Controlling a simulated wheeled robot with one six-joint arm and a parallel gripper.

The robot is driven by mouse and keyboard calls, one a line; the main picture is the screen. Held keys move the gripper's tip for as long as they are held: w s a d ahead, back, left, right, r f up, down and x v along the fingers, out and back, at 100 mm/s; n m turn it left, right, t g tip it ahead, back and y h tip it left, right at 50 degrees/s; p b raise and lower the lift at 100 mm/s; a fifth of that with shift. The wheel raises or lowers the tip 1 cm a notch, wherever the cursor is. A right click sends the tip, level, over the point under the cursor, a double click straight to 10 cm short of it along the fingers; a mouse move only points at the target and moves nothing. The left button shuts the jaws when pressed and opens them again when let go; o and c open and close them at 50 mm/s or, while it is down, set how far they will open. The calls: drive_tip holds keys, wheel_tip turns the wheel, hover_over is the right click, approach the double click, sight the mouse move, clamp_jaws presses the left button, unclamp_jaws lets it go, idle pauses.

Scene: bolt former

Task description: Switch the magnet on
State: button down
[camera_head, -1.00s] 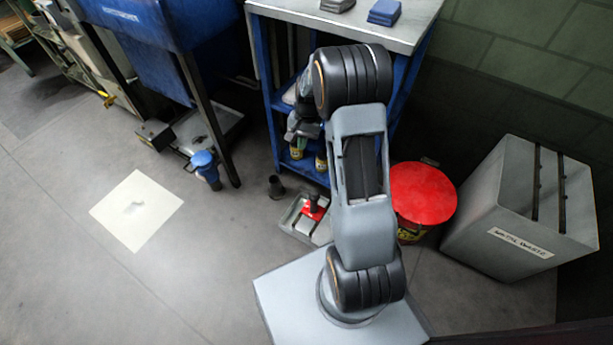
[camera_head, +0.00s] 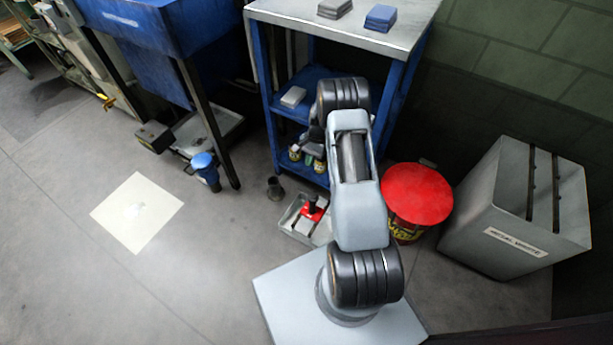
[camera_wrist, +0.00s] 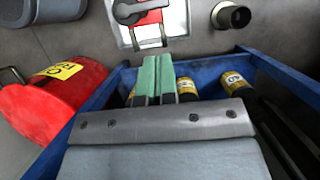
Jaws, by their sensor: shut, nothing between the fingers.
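A red block (camera_head: 312,210), which looks like the magnet, sits in a light tray (camera_head: 293,226) on the floor in front of the blue shelf. In the wrist view the red block (camera_wrist: 148,20) is at the top edge, partly cut off, with a dark lever (camera_wrist: 130,11) across it. My gripper (camera_wrist: 157,58) shows its two greenish fingers together, with nothing between them. The fingertips point toward the tray and appear just short of the red block in the picture; I cannot tell the gap.
The blue shelf unit (camera_head: 266,100) holds several cans; a yellow-labelled can (camera_wrist: 187,88) is close beside my fingers. A red-lidded drum (camera_head: 416,193) and a grey bin (camera_head: 520,215) stand right of my arm. A small dark cup (camera_head: 275,190) stands near the tray. Open floor lies left.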

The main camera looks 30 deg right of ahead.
sight(301, 188)
drive_tip(key=b+x, duration=0.3)
drive_tip(key=x, duration=0.6)
drive_tip(key=shift+a+f, duration=0.15)
drive_tip(key=shift+f, duration=0.2)
drive_tip(key=shift+s+a+n, duration=0.15)
drive_tip(key=shift+a+n, duration=0.15)
drive_tip(key=shift+n, duration=0.3)
drive_tip(key=n, duration=0.1)
drive_tip(key=a+n+g+h, duration=0.1)
drive_tip(key=n, duration=0.1)
drive_tip(key=shift+s+a, duration=0.25)
drive_tip(key=shift+a, duration=0.05)
drive_tip(key=s+a+n+h+p, duration=0.1)
drive_tip(key=n, duration=0.2)
drive_tip(key=s+a+n+h, duration=0.1)
drive_tip(key=s+n, duration=0.1)
drive_tip(key=n, duration=0.2)
drive_tip(key=s+a+n+h+p, duration=0.1)
drive_tip(key=n+h, duration=0.1)
drive_tip(key=n, duration=0.2)
drive_tip(key=shift+s+g+p, duration=0.2)
drive_tip(key=shift+g+p, duration=0.15)
drive_tip(key=shift+g, duration=0.05)
drive_tip(key=shift+d, duration=0.15)
